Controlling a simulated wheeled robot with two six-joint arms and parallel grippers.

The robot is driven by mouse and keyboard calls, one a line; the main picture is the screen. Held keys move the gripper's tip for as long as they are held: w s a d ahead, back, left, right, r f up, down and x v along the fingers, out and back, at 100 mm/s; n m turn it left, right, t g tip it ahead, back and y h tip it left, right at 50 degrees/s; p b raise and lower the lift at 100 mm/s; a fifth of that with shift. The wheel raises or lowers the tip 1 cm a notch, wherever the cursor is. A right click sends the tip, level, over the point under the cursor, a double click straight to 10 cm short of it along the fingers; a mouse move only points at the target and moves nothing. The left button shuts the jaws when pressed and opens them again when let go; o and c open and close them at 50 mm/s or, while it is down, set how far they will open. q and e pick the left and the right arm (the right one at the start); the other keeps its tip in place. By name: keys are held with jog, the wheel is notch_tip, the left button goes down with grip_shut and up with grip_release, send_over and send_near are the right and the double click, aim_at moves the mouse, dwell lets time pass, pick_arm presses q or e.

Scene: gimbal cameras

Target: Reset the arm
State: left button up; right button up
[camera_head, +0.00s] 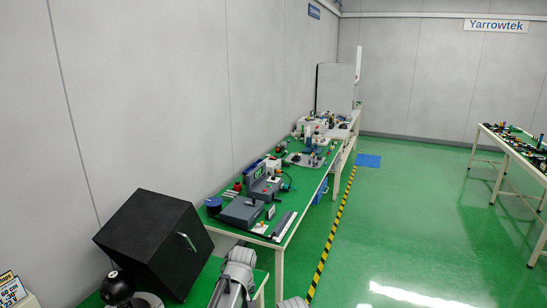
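A pale grey jointed part (237,270), seemingly a link of my own arm, rises from the bottom edge in front of the nearest green table. A second small grey rounded part (294,303) just shows at the bottom edge to its right. I cannot tell which arm each belongs to. No gripper fingers are visible, and the rest of the arms lies below the picture.
A black box (150,240) with a handle stands on the nearest table, beside a black ball-topped device (117,288). A green-topped table (285,224) with instruments runs along the left wall. Green floor (400,230) is open right of the striped tape (332,235). Another table (517,150) stands far right.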

pick_arm(q)
jog(key=s+d+f+m+b, duration=0.2)
jog(key=s+m, duration=0.3)
jog(key=s, duration=0.4)
jog(key=s+d+f+m+g+b, duration=0.1)
jog(key=s+d+f+m, duration=0.2)
jog(key=s, duration=0.7)
jog(key=shift+f+m+b, duration=0.15)
jog(key=shift+m+b, duration=0.25)
jog(key=shift+m, duration=0.6)
jog(key=shift+w+d, duration=0.1)
